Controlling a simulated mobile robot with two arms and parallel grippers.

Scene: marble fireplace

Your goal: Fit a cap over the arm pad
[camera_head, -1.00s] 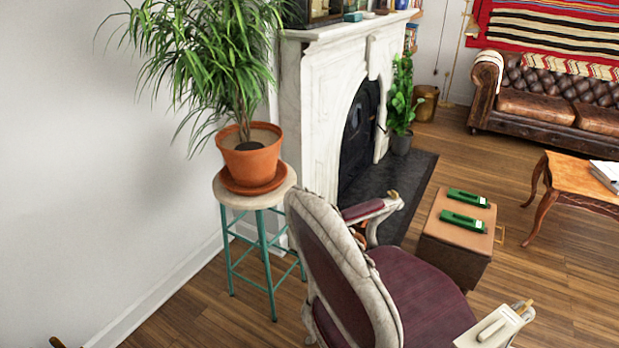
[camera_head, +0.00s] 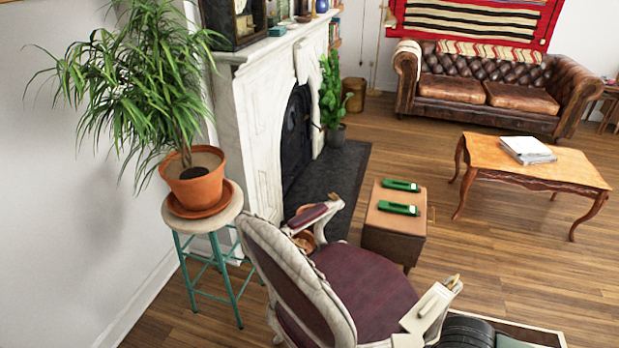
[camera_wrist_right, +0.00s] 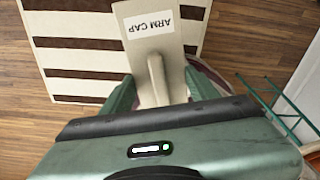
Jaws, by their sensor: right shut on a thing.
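The armchair has a burgundy seat (camera_head: 375,285) and a bare burgundy pad (camera_head: 307,216) on its far arm in the head view. A cream cap with a raised ridge (camera_head: 430,308) sits over its near arm. My right gripper (camera_wrist_right: 160,85) is shut on the ridge of another cream cap (camera_wrist_right: 148,28), labelled "ARM CAP", in the right wrist view. That cap appears above the floor and striped rug. The head view shows only a dark part of my right arm at the bottom edge; the held cap is not visible there. My left gripper is in neither view.
A potted plant (camera_head: 195,178) stands on a teal-legged stool (camera_head: 203,221) left of the chair. A wooden coffee table (camera_head: 480,152) stands right. Open floor lies between them and the striped rug (camera_wrist_right: 85,60).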

